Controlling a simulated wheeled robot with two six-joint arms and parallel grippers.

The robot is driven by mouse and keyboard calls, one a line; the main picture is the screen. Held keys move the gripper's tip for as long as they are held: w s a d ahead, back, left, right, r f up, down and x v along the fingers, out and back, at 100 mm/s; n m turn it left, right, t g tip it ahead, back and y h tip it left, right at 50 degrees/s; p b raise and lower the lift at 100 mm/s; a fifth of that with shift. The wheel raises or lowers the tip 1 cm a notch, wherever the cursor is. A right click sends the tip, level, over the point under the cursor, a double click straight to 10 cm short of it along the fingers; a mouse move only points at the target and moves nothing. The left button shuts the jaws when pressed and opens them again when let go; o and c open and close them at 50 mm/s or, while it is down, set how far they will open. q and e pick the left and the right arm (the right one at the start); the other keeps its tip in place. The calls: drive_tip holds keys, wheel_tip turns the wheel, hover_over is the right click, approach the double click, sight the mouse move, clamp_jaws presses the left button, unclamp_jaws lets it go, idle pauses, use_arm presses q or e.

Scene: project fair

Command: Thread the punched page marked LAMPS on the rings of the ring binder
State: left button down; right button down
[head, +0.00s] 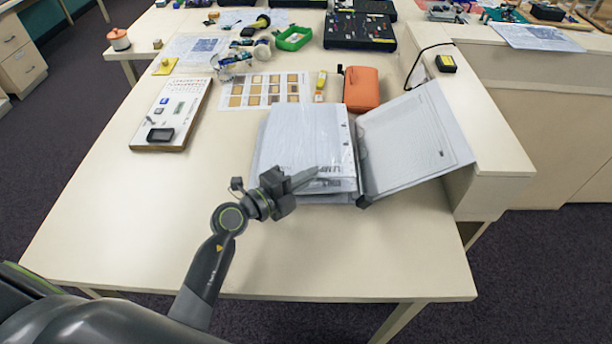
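The ring binder (418,150) lies open on the table, its right cover tilted up against a raised ledge. Its rings show only as small dark shapes near the spine. White punched sheets (305,130) lie stacked left of the spine, with holes along their right edge. Large dark letters, partly hidden and seemingly part of LAMPS, show at the top sheet's near edge. My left gripper (312,175) is at that near edge, its fingers pointing right over the lettering. I cannot tell whether it grips the page. My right gripper is not in view.
An orange case (361,89) and a small yellow-topped bottle (320,86) stand behind the binder. A sample sheet (265,91) and a white board (172,112) lie to the left. The raised ledge (483,110) bounds the right side. The table's front left is clear.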

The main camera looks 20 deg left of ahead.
use_arm(q)
drive_tip(key=shift+f+b, duration=0.4)
drive_tip(key=shift+f, duration=0.4)
idle(0.5)
drive_tip(key=shift+f, duration=0.15)
idle(0.6)
drive_tip(key=c, duration=1.6)
unclamp_jaws()
drive_tip(key=shift+o, duration=0.2)
drive_tip(key=shift+s, duration=0.1)
drive_tip(key=b+v, duration=0.2)
drive_tip(key=v, duration=1.4)
drive_tip(key=shift+f+b, duration=0.1)
drive_tip(key=shift+b, duration=0.3)
drive_tip(key=shift+s+a, duration=0.35)
drive_tip(key=shift+s, duration=0.15)
